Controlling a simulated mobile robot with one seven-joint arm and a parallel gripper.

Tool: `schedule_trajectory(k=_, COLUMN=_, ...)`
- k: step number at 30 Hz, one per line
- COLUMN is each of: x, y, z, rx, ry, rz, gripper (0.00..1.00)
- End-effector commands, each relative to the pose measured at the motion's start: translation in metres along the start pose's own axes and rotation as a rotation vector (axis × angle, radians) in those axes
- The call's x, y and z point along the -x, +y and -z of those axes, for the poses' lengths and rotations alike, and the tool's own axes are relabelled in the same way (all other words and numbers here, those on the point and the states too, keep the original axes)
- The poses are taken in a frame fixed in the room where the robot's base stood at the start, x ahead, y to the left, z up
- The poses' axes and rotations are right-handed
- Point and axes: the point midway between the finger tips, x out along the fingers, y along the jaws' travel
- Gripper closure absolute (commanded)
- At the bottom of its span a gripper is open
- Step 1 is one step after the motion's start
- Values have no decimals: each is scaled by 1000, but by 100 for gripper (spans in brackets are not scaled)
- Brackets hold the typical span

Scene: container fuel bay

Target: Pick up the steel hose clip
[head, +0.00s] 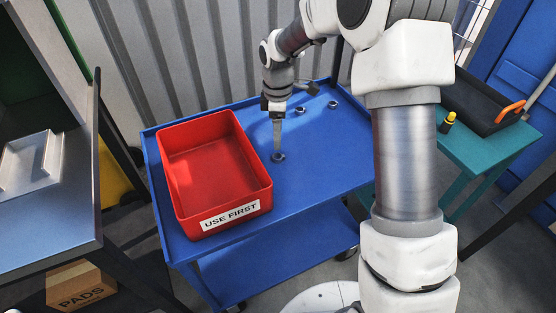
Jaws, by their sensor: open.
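A small steel hose clip (278,157) lies on the blue cart top (320,170), to the right of the red bin. Two similar small rings, one (300,110) and another (333,104), lie farther back on the same top. My gripper (277,151) points down with its fingertips at the nearest clip. It is open. I cannot tell whether the fingers touch the clip or are just above it. The gap between the fingers is hidden from this side.
An empty red bin (237,137) labelled "USE FIRST" stands at the cart's left. A teal table (496,151) with a black tray (470,104) and a yellow-black item (449,121) is at right. A grey workbench (45,200) is at left. The cart's front right is clear.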

Motion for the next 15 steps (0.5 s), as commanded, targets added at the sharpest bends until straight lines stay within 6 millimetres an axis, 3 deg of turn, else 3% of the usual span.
schedule_trajectory(k=3, x=-19, y=0, z=0, rx=0, ry=-1, rz=2, gripper=29)
schedule_trajectory(k=11, x=-33, y=0, z=0, rx=0, ry=-1, rz=0, gripper=29)
schedule_trajectory(k=15, x=-53, y=-2, z=0, rx=0, ry=-1, rz=2, gripper=29)
